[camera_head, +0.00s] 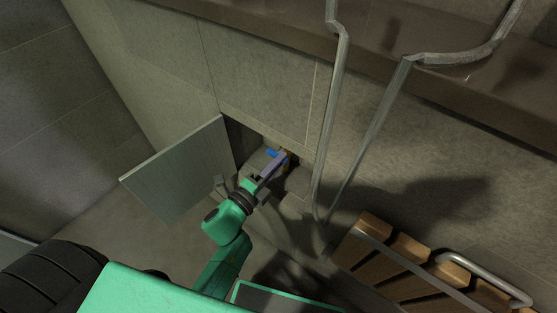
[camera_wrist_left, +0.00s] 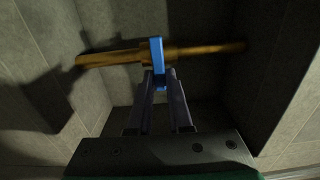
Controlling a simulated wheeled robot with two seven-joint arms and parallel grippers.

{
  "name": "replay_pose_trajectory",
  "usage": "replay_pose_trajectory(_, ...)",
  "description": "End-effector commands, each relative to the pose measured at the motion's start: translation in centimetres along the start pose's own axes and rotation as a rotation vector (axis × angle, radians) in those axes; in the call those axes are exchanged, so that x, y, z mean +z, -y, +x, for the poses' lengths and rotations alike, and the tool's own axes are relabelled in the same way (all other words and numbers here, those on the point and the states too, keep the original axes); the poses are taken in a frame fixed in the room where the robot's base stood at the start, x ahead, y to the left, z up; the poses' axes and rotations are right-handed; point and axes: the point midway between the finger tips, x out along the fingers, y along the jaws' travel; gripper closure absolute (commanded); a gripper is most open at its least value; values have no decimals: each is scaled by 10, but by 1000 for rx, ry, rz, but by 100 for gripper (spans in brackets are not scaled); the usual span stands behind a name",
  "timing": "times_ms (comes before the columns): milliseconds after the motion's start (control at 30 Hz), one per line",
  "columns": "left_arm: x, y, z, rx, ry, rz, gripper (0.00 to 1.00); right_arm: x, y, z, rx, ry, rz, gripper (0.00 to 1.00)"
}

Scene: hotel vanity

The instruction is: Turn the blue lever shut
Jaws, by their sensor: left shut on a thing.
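The blue lever (camera_wrist_left: 157,56) sits on a brass pipe (camera_wrist_left: 200,51) inside a recess in the wall. In the left wrist view it stands upright, across the pipe. My left gripper (camera_wrist_left: 160,84) is shut on the lower end of the lever, between its two fingertips. In the head view the blue lever (camera_head: 272,153) shows small at the opening, and my left gripper (camera_head: 275,163) reaches it from the front. The fingers and the dark recess hide part of the pipe there. My right gripper is not in view.
An open cabinet door (camera_head: 180,170) stands out to the left of the opening. Bent metal rails (camera_head: 335,120) hang to the right of it. A slatted wooden seat (camera_head: 400,262) is at the lower right. The recess walls are close on both sides.

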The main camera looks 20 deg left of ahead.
Motion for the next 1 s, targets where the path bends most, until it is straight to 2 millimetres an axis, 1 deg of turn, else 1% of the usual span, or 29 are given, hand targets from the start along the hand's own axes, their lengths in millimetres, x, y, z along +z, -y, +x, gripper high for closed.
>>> replay_pose_trajectory(33, 3, 4, 1, -8, 6, 6, 100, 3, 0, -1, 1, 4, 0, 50)
replay_pose_trajectory(300, 4, 5, 1, -10, 7, 6, 100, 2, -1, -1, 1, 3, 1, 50)
replay_pose_trajectory(333, 4, 6, 1, -10, 7, 6, 75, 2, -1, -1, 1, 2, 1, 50)
replay_pose_trajectory(400, 3, 5, 1, -9, 6, 5, 52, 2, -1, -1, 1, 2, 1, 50)
replay_pose_trajectory(667, 2, 3, 0, -5, 3, 2, 52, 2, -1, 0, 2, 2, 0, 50)
replay_pose_trajectory(767, 1, 2, -3, -3, 3, 1, 52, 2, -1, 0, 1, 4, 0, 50)
replay_pose_trajectory(867, 1, 1, -16, -2, 3, 0, 52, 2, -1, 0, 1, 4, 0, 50)
replay_pose_trajectory(967, 1, 0, -38, 0, 4, 0, 52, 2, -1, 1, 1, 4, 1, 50)
replay_pose_trajectory(1000, 1, 0, -50, 2, 4, -1, 52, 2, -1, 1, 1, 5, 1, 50)
